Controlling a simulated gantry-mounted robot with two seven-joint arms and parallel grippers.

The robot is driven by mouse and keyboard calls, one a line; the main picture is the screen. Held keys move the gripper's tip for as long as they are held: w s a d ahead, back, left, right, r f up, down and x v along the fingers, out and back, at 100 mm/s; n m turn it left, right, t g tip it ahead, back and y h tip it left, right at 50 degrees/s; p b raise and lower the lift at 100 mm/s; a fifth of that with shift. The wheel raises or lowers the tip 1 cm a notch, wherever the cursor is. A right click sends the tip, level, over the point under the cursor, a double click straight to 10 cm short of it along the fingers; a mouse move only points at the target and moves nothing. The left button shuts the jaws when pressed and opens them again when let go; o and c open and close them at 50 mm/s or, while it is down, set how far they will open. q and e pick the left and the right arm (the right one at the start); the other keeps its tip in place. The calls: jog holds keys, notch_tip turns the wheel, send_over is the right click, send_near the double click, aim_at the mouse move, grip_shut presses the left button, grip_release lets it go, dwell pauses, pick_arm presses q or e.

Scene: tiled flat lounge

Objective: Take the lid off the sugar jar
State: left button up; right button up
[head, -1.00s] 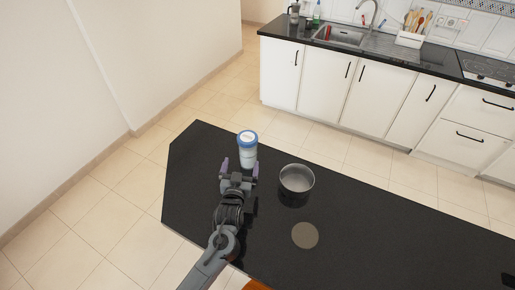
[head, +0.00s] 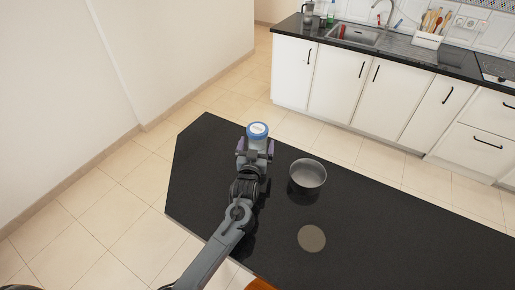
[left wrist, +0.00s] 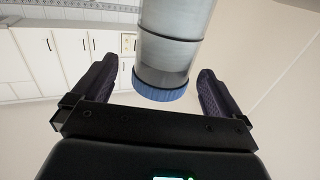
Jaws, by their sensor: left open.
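The sugar jar stands upright near the far edge of the black counter. Its round lid (head: 257,130) has a blue rim and a pale top, and it is on the jar. My left gripper (head: 255,149) is open in front of the jar and hides most of its body. In the left wrist view, the grey jar body (left wrist: 174,40) and the blue lid rim (left wrist: 160,91) appear upside down between the two spread fingers, with a gap on each side. My right gripper is not in view.
An open metal pot (head: 307,176) stands just right of my left gripper. A flat, round, brownish disc (head: 311,238) lies nearer on the black counter (head: 400,235). The counter's left part is clear. White kitchen cabinets (head: 365,92) are beyond it.

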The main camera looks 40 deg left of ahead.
pick_arm(q)
jog(key=x, duration=0.5)
jog(key=shift+s+a+b, duration=0.15)
jog(key=shift+a+b, duration=0.05)
jog(key=shift+b, duration=0.2)
jog(key=shift+f, duration=0.1)
jog(key=c, duration=1.6)
jog(key=shift+c, duration=0.2)
